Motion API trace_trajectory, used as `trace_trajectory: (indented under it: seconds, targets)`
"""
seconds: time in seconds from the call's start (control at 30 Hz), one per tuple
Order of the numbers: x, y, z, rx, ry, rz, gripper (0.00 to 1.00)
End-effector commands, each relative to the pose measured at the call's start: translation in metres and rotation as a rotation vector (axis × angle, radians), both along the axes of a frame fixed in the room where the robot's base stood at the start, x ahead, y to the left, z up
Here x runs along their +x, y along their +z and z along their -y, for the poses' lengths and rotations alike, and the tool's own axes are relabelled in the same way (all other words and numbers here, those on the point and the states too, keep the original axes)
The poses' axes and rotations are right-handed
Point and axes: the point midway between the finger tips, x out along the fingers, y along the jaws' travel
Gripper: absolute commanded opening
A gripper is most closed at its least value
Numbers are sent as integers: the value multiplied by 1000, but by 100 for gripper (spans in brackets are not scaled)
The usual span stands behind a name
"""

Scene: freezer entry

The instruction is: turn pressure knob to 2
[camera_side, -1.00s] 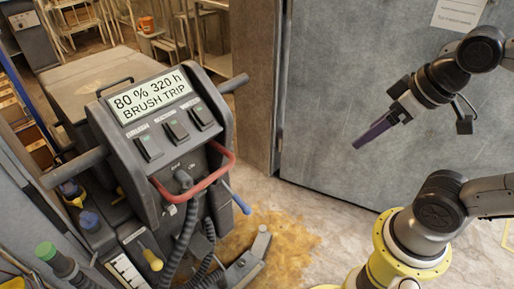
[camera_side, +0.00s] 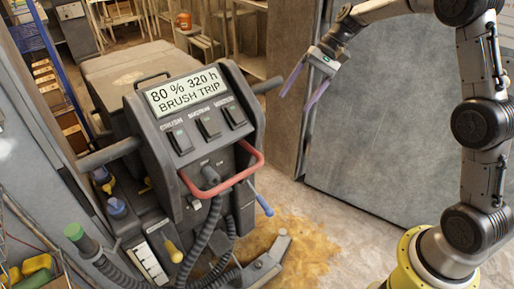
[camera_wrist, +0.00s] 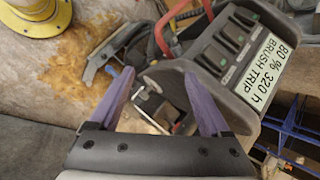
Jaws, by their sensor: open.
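The grey floor-cleaning machine (camera_side: 150,180) stands left of centre in the side view, its display reading "80 % 320 h BRUSH TRIP". Below the display are three dark switches (camera_side: 209,124) and a red bar handle (camera_side: 225,180). I cannot make out a pressure knob or its numbers for certain. My gripper (camera_side: 295,100) is open and empty, in the air right of the machine's top and apart from it. In the wrist view its purple fingers (camera_wrist: 158,74) spread over the machine's side, with the display (camera_wrist: 268,70) at upper right.
A grey door (camera_side: 385,120) stands behind my arm. An orange-brown stain (camera_side: 305,240) marks the floor beside the machine. Side handles (camera_side: 110,154) and hoses (camera_side: 205,235) stick out from the machine. Shelving and a blue rack are at the left; open floor lies right of the machine.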

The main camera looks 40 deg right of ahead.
Motion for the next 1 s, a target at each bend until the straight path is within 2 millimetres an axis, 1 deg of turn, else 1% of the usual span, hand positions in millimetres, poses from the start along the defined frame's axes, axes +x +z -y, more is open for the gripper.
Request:
trace_trajectory:
  seconds: [0.03,0.1,0.17,0.27,0.3,0.37,0.43,0.5,0.6,0.7,0.8,0.9,1.0]
  targets:
    - [16,-17,9,47,-30,-28,81]
    - [34,-36,18,111,-72,-54,81]
    - [49,-53,27,165,-106,-77,81]
    - [70,-84,42,257,-162,-109,81]
    - [77,-98,48,295,-183,-122,81]
    - [87,-118,58,352,-219,-137,81]
    - [96,-142,69,416,-258,-154,81]
    - [103,-166,80,480,-295,-168,81]
    - [108,-197,92,559,-340,-181,81]
    - [110,-219,101,619,-373,-189,81]
    - [110,-232,107,656,-394,-192,81]
    - [111,-238,107,673,-402,-193,81]
    - [113,-240,102,675,-402,-194,81]
